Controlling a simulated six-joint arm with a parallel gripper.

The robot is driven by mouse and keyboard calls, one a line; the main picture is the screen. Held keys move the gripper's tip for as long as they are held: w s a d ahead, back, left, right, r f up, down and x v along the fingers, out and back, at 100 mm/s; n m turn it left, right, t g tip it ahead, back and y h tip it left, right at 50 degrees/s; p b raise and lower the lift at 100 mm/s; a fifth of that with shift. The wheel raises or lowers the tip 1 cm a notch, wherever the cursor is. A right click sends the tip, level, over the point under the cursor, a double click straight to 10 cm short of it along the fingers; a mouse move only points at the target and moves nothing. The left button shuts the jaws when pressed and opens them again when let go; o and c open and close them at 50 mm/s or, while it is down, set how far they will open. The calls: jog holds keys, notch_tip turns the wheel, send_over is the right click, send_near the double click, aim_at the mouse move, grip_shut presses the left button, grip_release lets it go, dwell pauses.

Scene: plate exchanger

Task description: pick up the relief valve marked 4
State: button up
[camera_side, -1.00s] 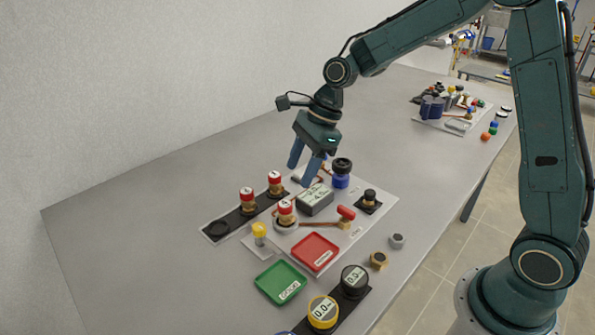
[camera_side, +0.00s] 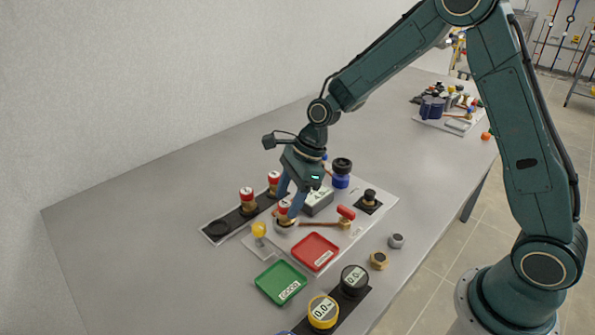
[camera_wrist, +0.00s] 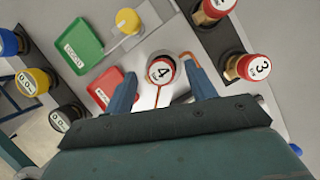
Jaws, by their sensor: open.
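The relief valve marked 4 (camera_wrist: 161,71) has a red cap with a white top and stands in a round seat on the grey panel. In the side view the valve (camera_side: 284,207) is partly hidden by my fingers. My gripper (camera_wrist: 162,90) is open, with its blue fingers on either side of the valve in the wrist view. In the side view my gripper (camera_side: 291,203) is down at the valve's cap. I cannot tell whether a finger touches it.
Two more red-capped valves (camera_side: 247,198) (camera_side: 274,183) stand in a dark rack behind; one is marked 3 (camera_wrist: 253,67).

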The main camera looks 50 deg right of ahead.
aim_at(285, 203)
jog(key=shift+x, duration=2.05)
jog(key=c, duration=1.2)
jog(key=shift+w+r, duration=0.1)
jog(key=shift+r, duration=0.1)
notch_tip(285, 203, up, 20)
jog(key=shift+f, duration=0.15)
